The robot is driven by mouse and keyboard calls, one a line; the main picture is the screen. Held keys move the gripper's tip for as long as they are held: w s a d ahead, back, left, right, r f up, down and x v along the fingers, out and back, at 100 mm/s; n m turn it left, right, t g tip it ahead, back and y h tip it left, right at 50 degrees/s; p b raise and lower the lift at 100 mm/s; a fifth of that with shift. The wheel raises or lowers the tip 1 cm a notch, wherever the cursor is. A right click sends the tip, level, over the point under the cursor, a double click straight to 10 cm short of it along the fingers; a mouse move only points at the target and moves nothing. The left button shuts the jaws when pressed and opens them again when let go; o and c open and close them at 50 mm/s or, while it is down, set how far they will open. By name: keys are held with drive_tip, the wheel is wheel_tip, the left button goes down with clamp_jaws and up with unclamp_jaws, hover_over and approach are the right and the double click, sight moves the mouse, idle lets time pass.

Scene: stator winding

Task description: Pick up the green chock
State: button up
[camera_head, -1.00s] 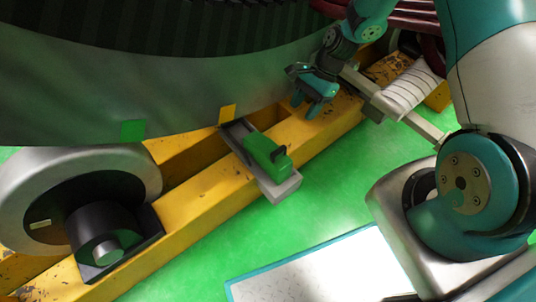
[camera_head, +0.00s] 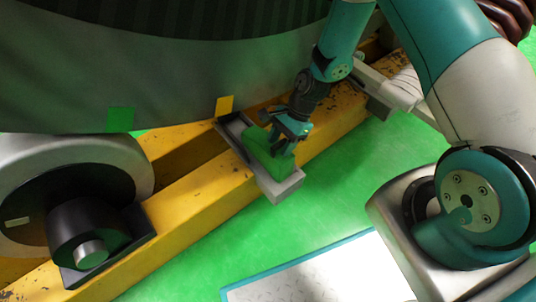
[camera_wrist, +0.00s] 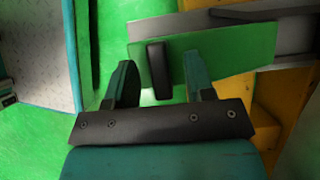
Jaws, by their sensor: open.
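The green chock (camera_head: 268,158) sits on a grey metal bracket (camera_head: 287,188) that lies across the yellow beam. It also shows in the wrist view (camera_wrist: 230,58), with a dark handle (camera_wrist: 158,70) on its top. My gripper (camera_head: 280,146) is over the handle end of the chock in the head view. In the wrist view my gripper (camera_wrist: 160,82) is open, with the dark handle between its two fingers and clear space on both sides. I cannot tell how far the fingertips are above the chock.
The yellow beam (camera_head: 205,198) runs diagonally under the bracket. A roller (camera_head: 85,190) stands at left. Green floor (camera_head: 190,270) is open in front.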

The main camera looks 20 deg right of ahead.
drive_tip(key=shift+a+f, duration=0.25)
drive_tip(key=shift+f, duration=0.2)
drive_tip(key=shift+r, duration=0.1)
clamp_jaws()
drive_tip(key=shift+r, duration=0.1)
